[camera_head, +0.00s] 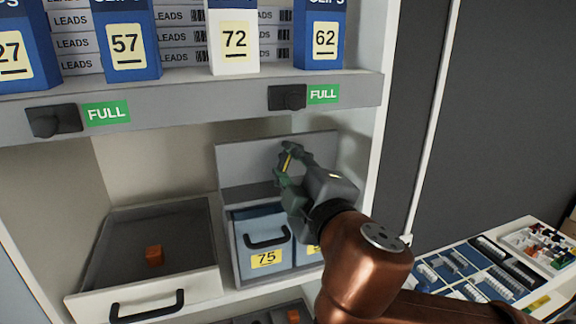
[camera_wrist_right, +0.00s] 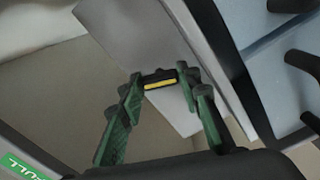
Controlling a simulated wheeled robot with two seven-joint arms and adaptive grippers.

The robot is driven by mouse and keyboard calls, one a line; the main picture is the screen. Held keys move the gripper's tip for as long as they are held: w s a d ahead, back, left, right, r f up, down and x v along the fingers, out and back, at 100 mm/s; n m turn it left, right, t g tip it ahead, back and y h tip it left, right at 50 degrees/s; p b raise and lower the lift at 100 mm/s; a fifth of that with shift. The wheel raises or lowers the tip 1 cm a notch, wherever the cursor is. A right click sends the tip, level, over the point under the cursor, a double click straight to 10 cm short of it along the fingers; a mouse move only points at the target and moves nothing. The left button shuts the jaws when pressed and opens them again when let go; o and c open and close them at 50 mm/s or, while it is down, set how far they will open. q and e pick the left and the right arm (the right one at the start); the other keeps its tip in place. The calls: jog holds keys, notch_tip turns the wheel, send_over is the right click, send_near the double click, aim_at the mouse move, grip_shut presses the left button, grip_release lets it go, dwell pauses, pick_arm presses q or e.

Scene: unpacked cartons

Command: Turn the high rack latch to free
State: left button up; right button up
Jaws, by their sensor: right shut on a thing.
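My right gripper (camera_head: 285,160) is shut on a small black latch piece with a yellow stripe (camera_wrist_right: 160,80), in front of the grey upright panel (camera_head: 245,165) of the open-topped rack on the shelf. In the right wrist view its green fingers (camera_wrist_right: 160,88) reach both ends of the piece. In the head view the stripe shows tilted between the fingertips, and the gripper hides most of the latch. I cannot tell which way it is set. My left gripper is not in view.
Blue bins (camera_head: 263,240) with black handles sit below the panel. A drawer (camera_head: 150,290) with an orange block stands left. Above, a shelf edge (camera_head: 190,112) carries black knobs and green FULL labels. A tray of parts (camera_head: 470,275) lies at the right.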

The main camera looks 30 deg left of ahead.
jog(key=n, duration=0.4)
jog(key=shift+s, duration=0.1)
jog(key=shift+n, duration=0.3)
dwell(0.4)
jog(key=o, duration=1.1)
jog(key=shift+s, duration=0.1)
jog(key=shift+o, duration=0.3)
jog(key=shift+f, duration=0.1)
